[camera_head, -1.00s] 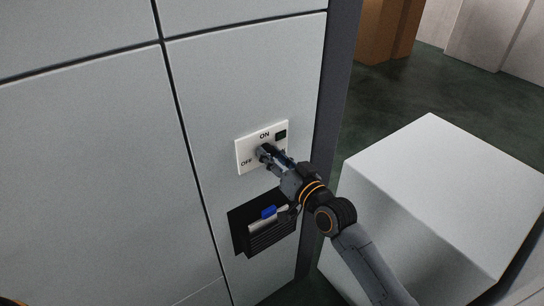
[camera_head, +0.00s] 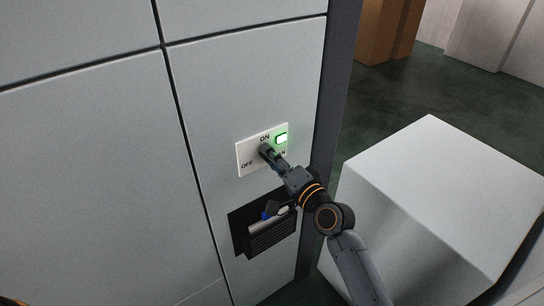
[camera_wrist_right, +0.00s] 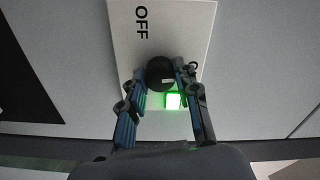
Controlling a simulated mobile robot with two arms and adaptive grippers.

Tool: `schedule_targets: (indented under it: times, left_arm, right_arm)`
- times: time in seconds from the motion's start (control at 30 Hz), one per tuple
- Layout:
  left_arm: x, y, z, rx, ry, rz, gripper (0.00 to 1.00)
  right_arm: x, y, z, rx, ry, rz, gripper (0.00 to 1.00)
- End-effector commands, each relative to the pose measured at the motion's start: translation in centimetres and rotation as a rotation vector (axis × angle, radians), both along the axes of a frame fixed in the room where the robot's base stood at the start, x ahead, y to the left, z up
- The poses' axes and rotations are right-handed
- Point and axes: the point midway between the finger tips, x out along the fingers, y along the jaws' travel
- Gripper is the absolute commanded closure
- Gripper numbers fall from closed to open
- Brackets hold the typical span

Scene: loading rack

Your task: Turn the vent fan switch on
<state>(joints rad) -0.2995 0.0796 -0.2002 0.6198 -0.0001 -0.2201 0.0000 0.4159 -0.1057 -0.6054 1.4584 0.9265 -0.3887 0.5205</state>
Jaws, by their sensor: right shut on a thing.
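The vent fan switch is a white plate (camera_head: 246,158) on the grey wall, marked ON and OFF. Its indicator lamp (camera_head: 281,139) glows bright green, and it also glows in the right wrist view (camera_wrist_right: 173,101). A round black knob (camera_wrist_right: 160,72) sits on the plate. My right gripper (camera_head: 268,154) is shut on the knob, with a finger on each side of it in the right wrist view (camera_wrist_right: 158,78). In the head view the gripper hides most of the knob. My left gripper is not in view.
Just below the plate, a black wall holder (camera_head: 240,240) holds a blue item and a whitish item, partly hidden by my right arm. A large pale box (camera_head: 440,170) stands to the right. Dark floor lies behind it.

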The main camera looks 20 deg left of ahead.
Motion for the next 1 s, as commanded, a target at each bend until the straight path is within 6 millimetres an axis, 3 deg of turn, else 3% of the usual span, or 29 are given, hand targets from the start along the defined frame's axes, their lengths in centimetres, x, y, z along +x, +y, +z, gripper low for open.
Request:
schedule_targets:
  times: [0.3, 0.83, 0.87, 0.97, 1.0]
  left_arm:
    - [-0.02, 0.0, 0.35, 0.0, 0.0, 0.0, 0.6]
    - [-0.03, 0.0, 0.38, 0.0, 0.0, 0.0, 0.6]
    - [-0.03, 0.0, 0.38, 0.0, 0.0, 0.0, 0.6]
    - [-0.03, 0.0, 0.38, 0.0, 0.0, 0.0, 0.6]
    - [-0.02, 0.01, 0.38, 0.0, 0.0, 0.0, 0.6]
  right_arm:
    - [0.0, -0.03, -0.11, 0.072, 0.096, -0.001, 1.0]
    - [0.0, -0.03, -0.15, 0.086, 0.114, -0.001, 1.0]
    - [0.0, -0.03, -0.15, 0.086, 0.114, -0.001, 0.67]
    - [0.0, -0.02, -0.13, 0.086, 0.113, -0.001, 0.46]
    - [0.0, -0.03, -0.12, 0.086, 0.113, -0.001, 0.46]
